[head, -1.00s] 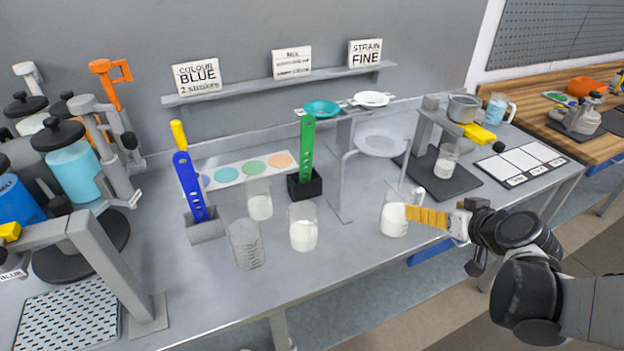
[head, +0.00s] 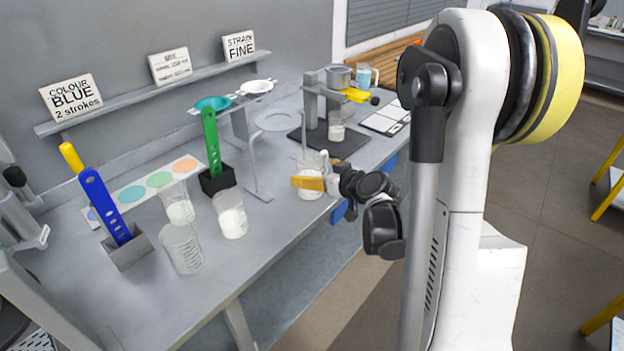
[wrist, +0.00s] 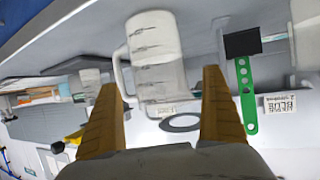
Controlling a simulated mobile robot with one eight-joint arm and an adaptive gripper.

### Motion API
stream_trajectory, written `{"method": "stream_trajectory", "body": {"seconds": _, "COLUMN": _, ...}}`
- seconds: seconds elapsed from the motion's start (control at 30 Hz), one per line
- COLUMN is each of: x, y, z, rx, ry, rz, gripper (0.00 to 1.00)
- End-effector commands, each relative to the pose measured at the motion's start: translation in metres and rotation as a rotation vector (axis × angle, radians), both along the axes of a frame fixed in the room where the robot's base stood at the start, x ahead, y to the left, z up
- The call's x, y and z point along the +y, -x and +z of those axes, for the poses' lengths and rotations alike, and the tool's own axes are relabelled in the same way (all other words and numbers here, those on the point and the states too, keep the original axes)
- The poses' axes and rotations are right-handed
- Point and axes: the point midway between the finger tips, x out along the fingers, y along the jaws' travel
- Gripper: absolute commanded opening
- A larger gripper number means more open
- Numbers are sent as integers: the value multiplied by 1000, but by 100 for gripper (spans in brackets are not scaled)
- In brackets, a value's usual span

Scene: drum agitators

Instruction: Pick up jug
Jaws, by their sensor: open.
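The clear jug with white contents (head: 311,195) stands on the grey bench near its front edge, partly hidden behind my gripper (head: 308,183). In the wrist view the jug (wrist: 155,55) appears upside down, with its handle on the left side. My gripper's two yellow fingers (wrist: 160,82) are open, one on each side of the jug in that picture. There is a gap on the right; the left finger lies close to the handle. I cannot tell whether the jug is between the tips or just beyond them.
Several clear beakers, one of them here (head: 230,213), stand to the left.

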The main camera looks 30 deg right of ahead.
Motion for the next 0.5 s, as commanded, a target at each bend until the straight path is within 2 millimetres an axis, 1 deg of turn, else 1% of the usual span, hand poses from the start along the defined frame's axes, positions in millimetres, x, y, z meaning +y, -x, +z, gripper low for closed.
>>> {"method": "stream_trajectory", "body": {"seconds": 0.03, "x": 0, "y": -8, "z": -7, "rx": 1, "ry": 0, "rz": 2, "gripper": 96}}
{"method": "stream_trajectory", "body": {"seconds": 0.1, "x": 1, "y": -19, "z": -12, "rx": 0, "ry": 1, "rz": 3, "gripper": 96}}
{"method": "stream_trajectory", "body": {"seconds": 0.2, "x": 1, "y": -29, "z": -15, "rx": 0, "ry": 0, "rz": 0, "gripper": 96}}
{"method": "stream_trajectory", "body": {"seconds": 0.4, "x": 0, "y": -30, "z": -13, "rx": 1, "ry": 0, "rz": -1, "gripper": 96}}
{"method": "stream_trajectory", "body": {"seconds": 0.43, "x": 0, "y": -30, "z": -13, "rx": 1, "ry": 0, "rz": -1, "gripper": 90}}
{"method": "stream_trajectory", "body": {"seconds": 0.47, "x": 0, "y": -30, "z": -13, "rx": 1, "ry": 0, "rz": -1, "gripper": 80}}
{"method": "stream_trajectory", "body": {"seconds": 0.5, "x": 1, "y": -30, "z": -13, "rx": 1, "ry": 0, "rz": -1, "gripper": 68}}
